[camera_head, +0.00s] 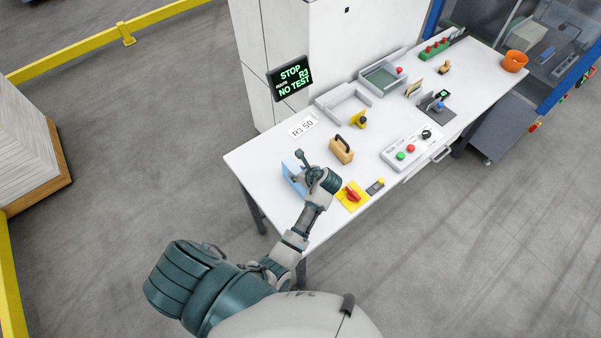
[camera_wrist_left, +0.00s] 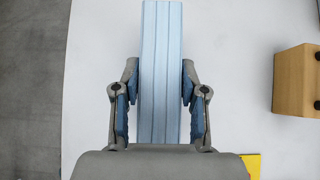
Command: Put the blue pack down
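The light blue pack (camera_head: 291,176) is near the left front end of the white table (camera_head: 262,160), partly hidden behind my left gripper (camera_head: 308,168). In the left wrist view the pack (camera_wrist_left: 161,65) stands long and narrow between the two fingers of the gripper (camera_wrist_left: 160,85). The fingertips lie against its two sides, so the gripper looks shut on it. I cannot tell whether the pack's underside touches the table. My right gripper is not in view.
A tan block with a dark handle (camera_head: 341,150) stands right of the pack. A yellow plate with a red knob (camera_head: 352,195) is close to my left wrist. Grey trays (camera_head: 343,102) and a button box (camera_head: 408,151) are further along. The table's left corner is bare.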

